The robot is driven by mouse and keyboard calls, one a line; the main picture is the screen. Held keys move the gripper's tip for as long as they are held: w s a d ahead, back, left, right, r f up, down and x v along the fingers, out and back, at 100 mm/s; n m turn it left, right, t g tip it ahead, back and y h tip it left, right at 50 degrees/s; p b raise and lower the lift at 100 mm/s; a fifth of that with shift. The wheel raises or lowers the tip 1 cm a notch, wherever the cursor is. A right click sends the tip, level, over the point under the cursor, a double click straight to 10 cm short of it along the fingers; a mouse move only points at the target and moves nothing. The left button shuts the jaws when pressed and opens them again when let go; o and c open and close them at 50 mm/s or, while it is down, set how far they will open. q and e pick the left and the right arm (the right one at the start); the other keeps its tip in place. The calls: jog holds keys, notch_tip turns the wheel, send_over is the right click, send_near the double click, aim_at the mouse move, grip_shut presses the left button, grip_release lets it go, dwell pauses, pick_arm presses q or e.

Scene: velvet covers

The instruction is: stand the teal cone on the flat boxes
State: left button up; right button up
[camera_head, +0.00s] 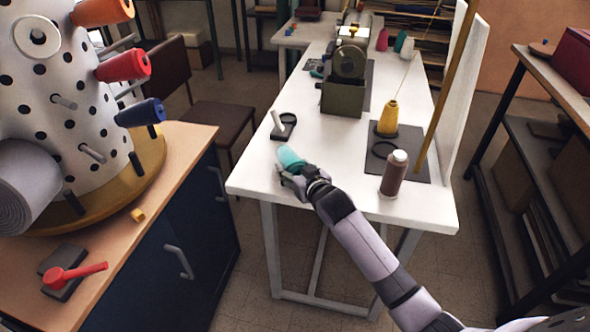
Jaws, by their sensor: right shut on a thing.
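The teal cone (291,157) is at the front left of the white table (345,195). My right gripper (290,172) is shut on it, and its fingers hide the cone's lower part. The cone looks tilted. I cannot tell whether it touches the tabletop. Flat, layered brown and yellowish pieces (412,22) lie in a rack at the far back; I cannot tell for sure whether these are the flat boxes. My left gripper is not in view.
A brown spool (393,173) and a yellow cone on a dark mat (411,165) stand right of the gripper. A grey machine (343,95) stands behind. A spotted drum with pegs (75,100) fills the left. A shelf (555,85) stands at right.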

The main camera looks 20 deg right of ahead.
jog(key=shift+f, duration=0.1)
jog(key=o, duration=1.2)
